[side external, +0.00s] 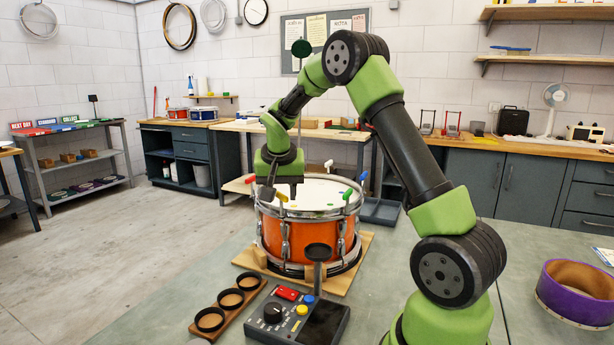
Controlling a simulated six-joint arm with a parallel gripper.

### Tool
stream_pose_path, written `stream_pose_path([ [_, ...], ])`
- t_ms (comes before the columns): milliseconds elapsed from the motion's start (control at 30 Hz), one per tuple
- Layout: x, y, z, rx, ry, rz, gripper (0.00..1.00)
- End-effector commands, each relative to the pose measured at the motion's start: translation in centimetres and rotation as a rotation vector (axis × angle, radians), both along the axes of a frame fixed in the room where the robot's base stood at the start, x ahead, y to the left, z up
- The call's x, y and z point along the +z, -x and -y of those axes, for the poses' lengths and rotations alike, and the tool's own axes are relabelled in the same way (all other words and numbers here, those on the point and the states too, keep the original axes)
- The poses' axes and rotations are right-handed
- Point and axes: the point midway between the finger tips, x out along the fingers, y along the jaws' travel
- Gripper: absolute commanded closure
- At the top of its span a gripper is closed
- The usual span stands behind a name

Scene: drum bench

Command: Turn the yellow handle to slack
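An orange drum (305,240) with a chrome rim and white head stands on a wooden base. Small coloured handles sit around its rim. A yellow-orange handle (282,197) is at the front left of the rim, just under my gripper (279,192). My gripper points down over the left part of the drum, its dark fingers close to this handle. Whether they touch it, or are open or shut, I cannot tell at this size.
A control box (290,318) with a knob and coloured buttons stands in front of the drum. Beside it is a wooden strip (229,304) with black rings. A purple drum shell (577,293) lies at the right. The bench between is clear apart from my arm.

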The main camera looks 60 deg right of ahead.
Motion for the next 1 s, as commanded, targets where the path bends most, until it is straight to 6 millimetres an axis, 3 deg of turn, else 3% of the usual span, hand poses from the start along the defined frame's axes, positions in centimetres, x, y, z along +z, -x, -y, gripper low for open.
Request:
stream_pose_path([
  [33,1.3,0.1,-0.4,0.002,0.004,0.010,0.62],
  [400,8.3,1.6,-3.3,0.014,-0.001,0.013,0.62],
  [1000,12.2,7.2,-13.9,0.326,-0.097,0.141,0.62],
])
